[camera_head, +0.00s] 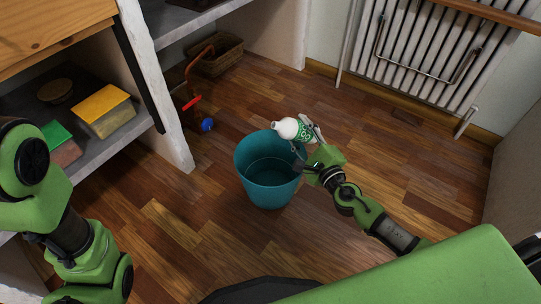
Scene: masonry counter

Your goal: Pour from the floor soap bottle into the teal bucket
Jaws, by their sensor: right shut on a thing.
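The teal bucket (262,196) stands on the wooden floor near the middle of the view, with its open top showing. My right gripper (310,139) is shut on the floor soap bottle (288,129), a white bottle with a green label. The bottle is tilted, nearly lying on its side, at the bucket's upper right rim. Its narrower end points left, over the far side of the bucket. I see no stream of liquid. My left arm is at the left edge of the view, and its gripper does not show.
A wicker basket (216,56) sits on the floor under the masonry counter. A red and blue item (207,124) lies by the counter's pillar (160,100). Boxes with yellow (102,101) and green (55,134) lids stand on the left shelf. A radiator (440,45) is at the back right. The floor right of the bucket is clear.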

